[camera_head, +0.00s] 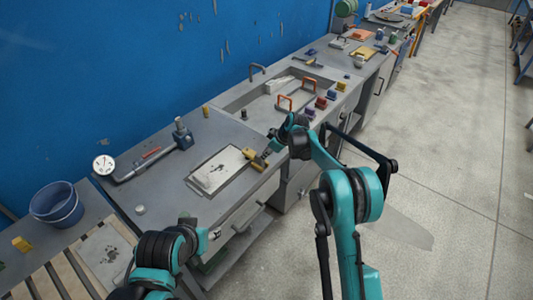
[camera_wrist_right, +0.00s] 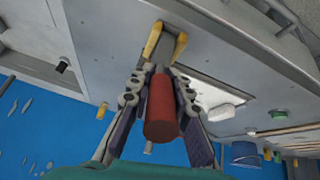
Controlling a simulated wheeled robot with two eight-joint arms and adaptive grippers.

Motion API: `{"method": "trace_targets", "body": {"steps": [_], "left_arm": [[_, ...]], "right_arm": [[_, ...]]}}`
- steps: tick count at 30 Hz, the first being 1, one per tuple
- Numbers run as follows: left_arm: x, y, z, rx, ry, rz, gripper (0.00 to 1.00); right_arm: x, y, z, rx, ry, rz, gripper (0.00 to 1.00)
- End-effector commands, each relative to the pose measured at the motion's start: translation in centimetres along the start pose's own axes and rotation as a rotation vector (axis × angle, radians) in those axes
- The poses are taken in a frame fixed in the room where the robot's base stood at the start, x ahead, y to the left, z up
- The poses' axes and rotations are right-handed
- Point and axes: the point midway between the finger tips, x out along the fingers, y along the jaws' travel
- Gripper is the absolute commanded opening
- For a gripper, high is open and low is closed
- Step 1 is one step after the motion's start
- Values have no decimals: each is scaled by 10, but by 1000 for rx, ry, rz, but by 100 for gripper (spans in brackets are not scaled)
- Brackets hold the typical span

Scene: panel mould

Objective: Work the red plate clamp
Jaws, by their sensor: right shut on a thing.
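The clamp's red cylindrical handle (camera_wrist_right: 161,108) shows in the right wrist view between the two fingers of my right gripper (camera_wrist_right: 160,95), which is shut on it. A yellow forked part (camera_wrist_right: 154,42) of the clamp is just beyond the handle, at the edge of the bench. In the head view my right gripper (camera_head: 268,150) is at the yellow clamp part (camera_head: 254,159), beside a pale flat panel (camera_head: 215,172) in its mould; the red handle is hidden there. My left arm shows at the bottom left, but its fingers do not.
A blue bucket (camera_head: 57,205) stands at the left. The floor at right is clear.

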Motion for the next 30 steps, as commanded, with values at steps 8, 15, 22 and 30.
{"method": "trace_targets", "body": {"steps": [8,15,22,30], "left_arm": [[0,0,0,0,0,0,46],[0,0,0,0,0,0,46],[0,0,0,0,0,0,46],[0,0,0,0,0,0,46]], "right_arm": [[0,1,-1,0,3,2,26],[0,0,-1,0,2,1,41],[-8,0,0,1,2,1,41],[-61,0,0,1,2,1,41]]}}
